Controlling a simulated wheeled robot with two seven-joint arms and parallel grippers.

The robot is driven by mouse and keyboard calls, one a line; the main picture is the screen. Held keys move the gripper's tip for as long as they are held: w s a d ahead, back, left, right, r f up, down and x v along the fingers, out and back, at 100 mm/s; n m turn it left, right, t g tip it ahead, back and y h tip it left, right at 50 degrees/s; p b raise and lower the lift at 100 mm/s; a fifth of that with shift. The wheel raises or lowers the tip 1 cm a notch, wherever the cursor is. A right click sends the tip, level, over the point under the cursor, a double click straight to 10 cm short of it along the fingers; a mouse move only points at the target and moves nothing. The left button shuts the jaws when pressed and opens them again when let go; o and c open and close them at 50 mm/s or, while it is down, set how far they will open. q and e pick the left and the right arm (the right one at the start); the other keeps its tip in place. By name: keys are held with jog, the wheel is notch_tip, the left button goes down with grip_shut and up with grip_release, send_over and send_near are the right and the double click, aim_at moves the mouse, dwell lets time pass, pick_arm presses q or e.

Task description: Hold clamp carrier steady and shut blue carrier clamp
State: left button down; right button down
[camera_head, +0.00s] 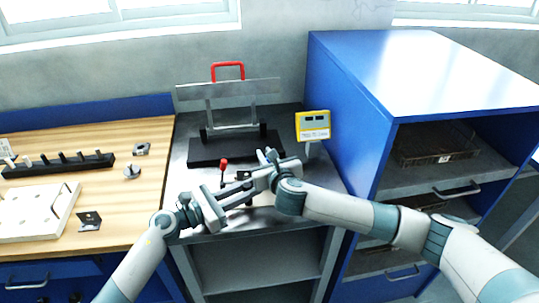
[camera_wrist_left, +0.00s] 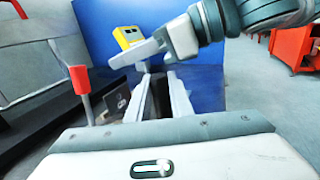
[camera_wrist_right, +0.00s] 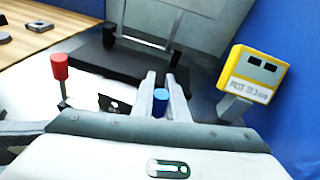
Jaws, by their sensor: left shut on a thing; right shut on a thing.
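The clamp carrier is mostly hidden behind my grippers on the grey bench; a dark upright part (camera_wrist_left: 154,97) of it shows between the left fingers. The blue carrier clamp shows as a blue knob (camera_wrist_right: 160,98) between the right fingers. My left gripper (camera_head: 246,188) is shut on the clamp carrier, low over the bench front. My right gripper (camera_head: 266,157) is shut on the blue clamp, just above and beyond the left one. In the right wrist view its fingers (camera_wrist_right: 161,85) flank the knob. Whether the clamp is fully down cannot be seen.
A red-knobbed lever (camera_head: 223,164) stands close left of the grippers. Behind are a black base with a red-handled frame (camera_head: 228,72) and a yellow gauge (camera_head: 313,125). A blue cabinet (camera_head: 345,110) rises at right; a wooden bench (camera_head: 105,215) lies left.

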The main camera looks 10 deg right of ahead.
jog(key=shift+a+f+n, duration=0.1)
jog(key=shift+a+n, duration=0.1)
jog(key=shift+n, duration=0.1)
jog(key=c, duration=1.7)
grip_release()
jog(key=shift+s, duration=0.15)
jog(key=v, duration=1.1)
jog(key=shift+s, duration=0.35)
pick_arm(q)
jog(key=c, duration=1.5)
grip_release()
